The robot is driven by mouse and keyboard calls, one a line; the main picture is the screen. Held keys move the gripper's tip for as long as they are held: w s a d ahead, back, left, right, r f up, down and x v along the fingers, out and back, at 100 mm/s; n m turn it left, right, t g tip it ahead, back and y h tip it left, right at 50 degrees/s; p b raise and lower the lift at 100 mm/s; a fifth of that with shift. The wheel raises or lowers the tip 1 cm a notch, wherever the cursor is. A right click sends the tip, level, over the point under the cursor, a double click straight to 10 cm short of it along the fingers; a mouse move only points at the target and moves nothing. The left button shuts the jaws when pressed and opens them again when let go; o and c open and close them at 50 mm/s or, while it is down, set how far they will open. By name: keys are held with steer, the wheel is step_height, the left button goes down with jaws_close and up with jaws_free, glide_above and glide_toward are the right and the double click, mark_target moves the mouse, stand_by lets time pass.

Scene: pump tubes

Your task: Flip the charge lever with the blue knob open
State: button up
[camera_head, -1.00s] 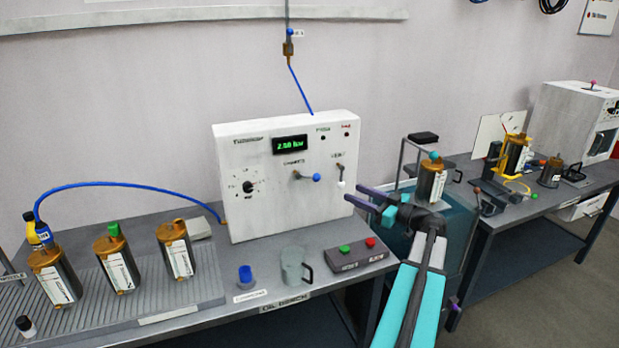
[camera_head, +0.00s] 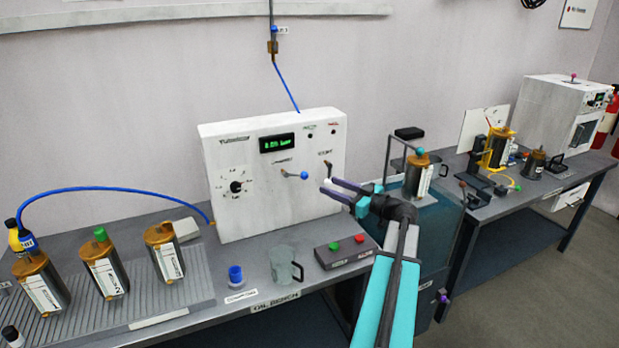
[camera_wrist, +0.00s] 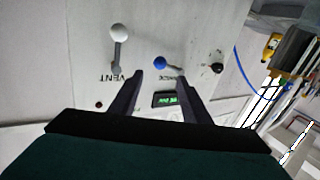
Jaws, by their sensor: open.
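The charge lever's blue knob (camera_head: 303,175) is on the front of the white control box (camera_head: 235,215). Its short arm points right from its pivot, roughly level in the head view. In the wrist view the blue knob (camera_wrist: 160,63) appears between and just beyond my fingertips. My gripper (camera_head: 326,185) is open and empty, to the right of the knob in the head view; its two dark fingers also show in the wrist view (camera_wrist: 160,80). They look apart from the knob, though the exact gap is unclear. The white-knobbed vent lever (camera_wrist: 119,31) is beside it.
A green display (camera_head: 277,143) and a black dial (camera_head: 237,186) are on the box. Several canisters stand at the left.

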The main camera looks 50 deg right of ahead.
mark_target(296, 175)
steer(key=w+a+p, duration=0.1)
steer(key=w+p, duration=0.1)
steer(key=w, duration=0.7)
steer(key=shift+w+p, duration=0.35)
steer(key=shift+w, duration=0.05)
jaws_close()
